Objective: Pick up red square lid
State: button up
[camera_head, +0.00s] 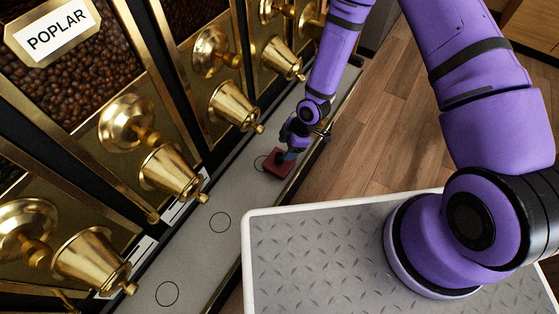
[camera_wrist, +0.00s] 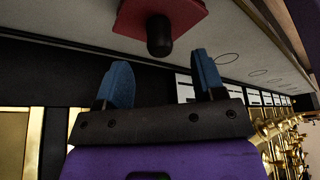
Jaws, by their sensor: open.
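The red square lid (camera_head: 279,163) lies flat on the grey ledge below the brass dispensers. In the wrist view the red lid (camera_wrist: 181,12) is at the top, with its black knob (camera_wrist: 159,36) pointing toward my gripper. My gripper (camera_wrist: 160,84) is open, with two blue fingers apart and nothing between them. The knob is just beyond the fingertips, roughly in line with the gap. In the head view my gripper (camera_head: 291,150) is right at the lid and partly covers it; the knob is hard to make out there.
The grey ledge (camera_head: 190,240) carries several printed circles and is otherwise clear. Brass spouts (camera_head: 170,172) and knobs of the bins overhang its left side. A bin labelled POPLAR (camera_head: 56,41) holds dark beans. Wood floor (camera_head: 385,135) lies to the right.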

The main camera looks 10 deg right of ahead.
aim_at(280, 154)
jog(key=shift+a+x, duration=0.1)
jog(key=shift+x, duration=1.3)
jog(key=shift+a+x, duration=0.15)
jog(key=shift+x, duration=1.3)
jog(key=shift+r, duration=0.1)
jog(key=shift+c, duration=0.4)
grip_shut()
